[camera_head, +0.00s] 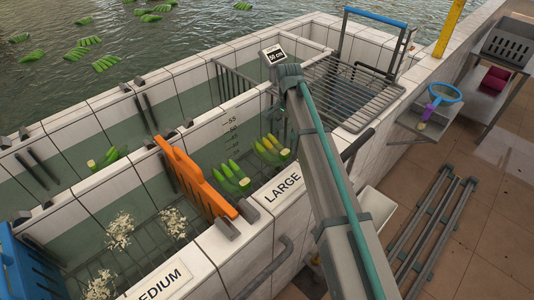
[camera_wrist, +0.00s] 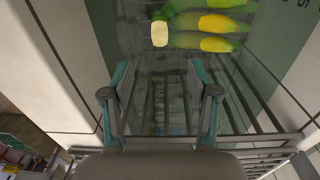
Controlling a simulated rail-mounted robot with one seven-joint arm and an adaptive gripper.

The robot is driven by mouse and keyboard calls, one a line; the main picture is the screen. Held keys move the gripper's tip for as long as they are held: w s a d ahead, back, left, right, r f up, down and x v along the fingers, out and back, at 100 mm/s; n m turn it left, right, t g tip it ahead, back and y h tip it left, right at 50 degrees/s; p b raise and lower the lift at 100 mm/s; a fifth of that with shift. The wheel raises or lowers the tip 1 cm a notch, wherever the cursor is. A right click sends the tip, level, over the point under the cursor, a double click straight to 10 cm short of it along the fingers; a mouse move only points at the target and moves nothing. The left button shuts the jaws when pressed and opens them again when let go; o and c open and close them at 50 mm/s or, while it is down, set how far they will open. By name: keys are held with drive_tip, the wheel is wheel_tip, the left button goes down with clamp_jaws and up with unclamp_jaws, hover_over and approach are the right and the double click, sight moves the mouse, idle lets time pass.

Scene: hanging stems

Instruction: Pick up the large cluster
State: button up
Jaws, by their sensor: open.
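Two banana-like clusters lie in the water of the compartment labelled LARGE. One is green (camera_head: 230,178), near the orange divider; the other is green with yellow patches (camera_head: 272,150), closer to my arm. I cannot tell which one the task means by large. In the wrist view a yellow-and-green cluster (camera_wrist: 205,22) with a pale cut stem end lies at the top, cut off by the frame edge. My gripper (camera_wrist: 160,72) is open and empty, its fingers apart from the cluster. In the head view my arm hides most of the gripper.
An orange slotted divider (camera_head: 195,180) stands left of the clusters. A wire rack (camera_head: 352,92) lies right of my arm. Tiled walls edge the compartment, with a LARGE sign (camera_head: 283,187) on the near wall. White flowers (camera_head: 120,230) float in the neighbouring compartment.

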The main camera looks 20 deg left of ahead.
sight(285, 152)
drive_tip(key=shift+s+f+p, duration=0.15)
drive_tip(key=shift+f+p, duration=0.75)
drive_tip(key=shift+f, duration=1.85)
drive_tip(key=shift+s+f+p, duration=0.1)
drive_tip(key=shift+f+p, duration=0.75)
drive_tip(key=shift+f, duration=1.85)
drive_tip(key=shift+r, duration=0.1)
clamp_jaws()
